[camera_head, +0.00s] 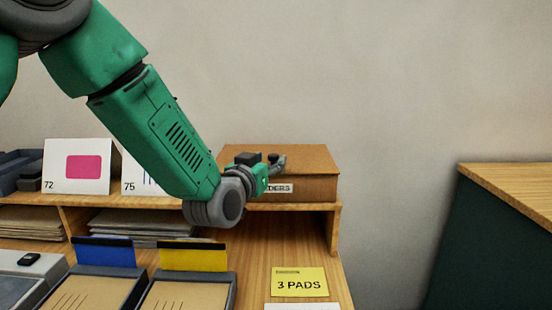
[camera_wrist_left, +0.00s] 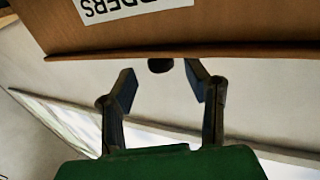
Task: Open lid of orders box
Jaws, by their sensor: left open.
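The orders box (camera_head: 318,188) is a brown box with a flat closed lid (camera_head: 300,155), on top of the wooden shelf. Its white label, partly hidden by my gripper, ends in "DERS"; the label shows upside down in the left wrist view (camera_wrist_left: 135,8). My left gripper (camera_head: 278,162) is at the front of the box, near the lid's front edge. In the left wrist view its two fingers (camera_wrist_left: 162,82) are apart, with a small dark knob (camera_wrist_left: 160,65) at the box edge between them. I cannot tell whether the fingers touch it. My right gripper is not in view.
The wooden shelf (camera_head: 335,207) has stacked papers (camera_head: 140,222) in its bays. Cards numbered 72 (camera_head: 78,167) and 75 stand left of the box. Trays with blue and yellow (camera_head: 193,257) tabs and a "3 PADS" note (camera_head: 299,282) lie in front. Another table (camera_head: 515,190) stands at right.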

